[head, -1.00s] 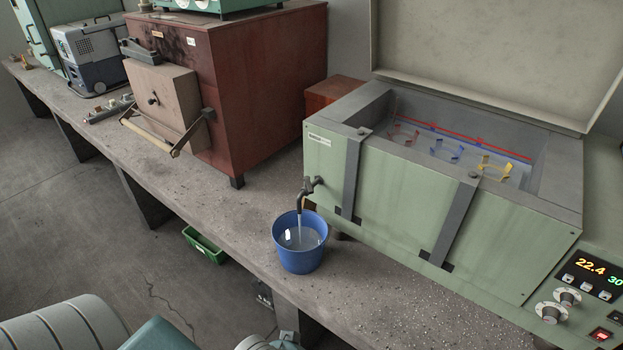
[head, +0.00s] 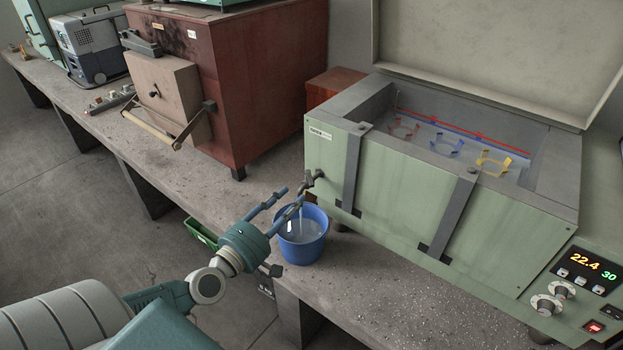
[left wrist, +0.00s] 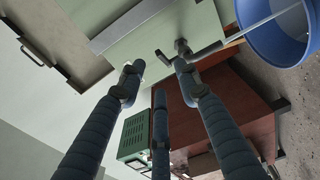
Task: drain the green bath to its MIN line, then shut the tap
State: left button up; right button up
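The green bath (head: 420,215) stands on the bench with its lid up. Inside, a red line (head: 478,136) runs along the back wall with a blue line close below it; the exact water level is hard to read. The tap (head: 309,181) on its front left corner is running, with a thin stream falling into the blue bucket (head: 303,248), which holds some water. My left gripper (head: 292,194) is open and empty, its fingers spread just in front of the tap. The left wrist view shows the tap (left wrist: 184,48) beyond the parted fingers. My right gripper is not in view.
A red-brown furnace (head: 255,90) stands left of the bath. Colored clips (head: 446,147) sit inside the bath. The control panel (head: 585,275) reads 22.4 and 30. A green crate (head: 200,235) is on the floor below the bench edge.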

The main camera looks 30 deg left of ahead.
aim_at(312, 179)
pick_arm(q)
jog(key=w+p, duration=0.1)
jog(key=w, duration=0.9)
jog(key=shift+w+a, duration=0.1)
jog(key=shift+w, duration=0.3)
grip_shut()
jog(key=shift+p, duration=0.35)
